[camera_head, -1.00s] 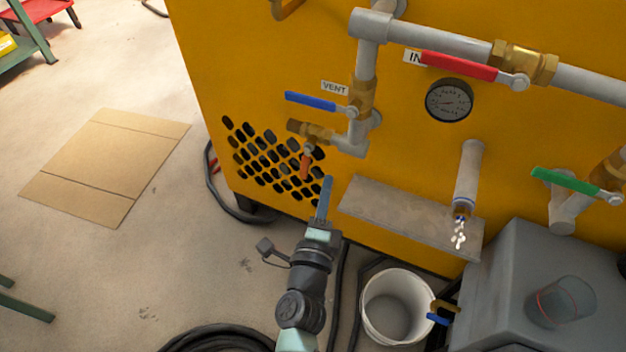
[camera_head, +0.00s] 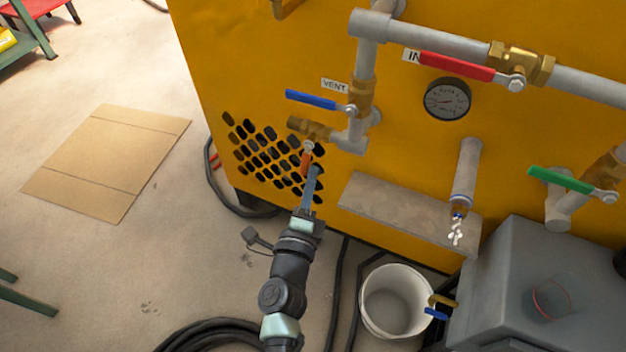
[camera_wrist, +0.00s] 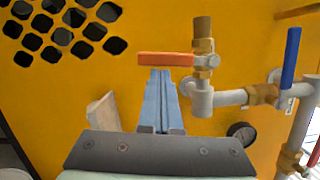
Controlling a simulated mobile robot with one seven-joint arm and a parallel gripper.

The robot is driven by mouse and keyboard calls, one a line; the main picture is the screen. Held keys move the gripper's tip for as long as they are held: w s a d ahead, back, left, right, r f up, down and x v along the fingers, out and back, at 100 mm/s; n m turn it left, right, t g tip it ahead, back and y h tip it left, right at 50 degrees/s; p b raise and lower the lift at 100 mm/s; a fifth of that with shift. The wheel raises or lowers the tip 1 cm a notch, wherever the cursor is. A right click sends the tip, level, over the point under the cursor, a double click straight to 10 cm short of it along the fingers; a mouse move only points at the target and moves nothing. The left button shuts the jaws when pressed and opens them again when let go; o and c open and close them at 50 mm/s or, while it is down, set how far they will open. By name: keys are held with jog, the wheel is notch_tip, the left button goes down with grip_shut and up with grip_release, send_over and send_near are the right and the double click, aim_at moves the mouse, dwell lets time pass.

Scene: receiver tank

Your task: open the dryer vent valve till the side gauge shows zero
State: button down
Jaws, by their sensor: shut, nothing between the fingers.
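The VENT label (camera_head: 334,86) is above a blue lever (camera_head: 312,99) on a brass valve of the vertical grey pipe. The blue lever also shows in the wrist view (camera_wrist: 291,56). Below it, a side branch carries a brass valve with an orange lever (camera_head: 307,160), seen lengthwise in the wrist view (camera_wrist: 166,59). My gripper (camera_head: 314,171) is shut and empty, its blue fingers (camera_wrist: 161,74) together with tips at the orange lever's edge. I cannot tell whether they touch. The round gauge (camera_head: 447,100) on the yellow panel is too small to read surely.
A red lever (camera_head: 456,66) and a green lever (camera_head: 562,180) are on pipes to the right. White drops show under an outlet pipe (camera_head: 466,175). A grey ledge (camera_head: 400,213), white bucket (camera_head: 395,300) and grey box (camera_head: 520,290) stand below. Cardboard (camera_head: 105,160) lies on the floor.

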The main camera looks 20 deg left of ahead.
jog(key=shift+a+m+b, duration=0.35)
jog(key=shift+m+b, duration=0.15)
jog(key=a+m+b, duration=0.1)
jog(key=m+b, duration=0.1)
jog(key=shift+a+f+m+t+b, duration=0.2)
jog(key=shift+a+m+t+b, duration=0.1)
jog(key=shift+a+t+b, duration=0.1)
jog(key=shift+a+r+m+t+h+b, duration=0.35)
jog(key=shift+a+m+b, duration=0.4)
jog(key=shift+m, duration=0.75)
jog(key=shift+a+r+m+t+h+b, duration=0.2)
jog(key=shift+a+r+m+h+b, duration=0.4)
jog(key=shift+m, duration=0.9)
jog(key=shift+a+r+m+t+h+b, duration=0.2)
jog(key=shift+a+m+b, duration=0.7)
jog(key=shift+m, duration=0.6)
jog(key=shift+w+d, duration=0.1)
jog(key=shift+d, duration=0.05)
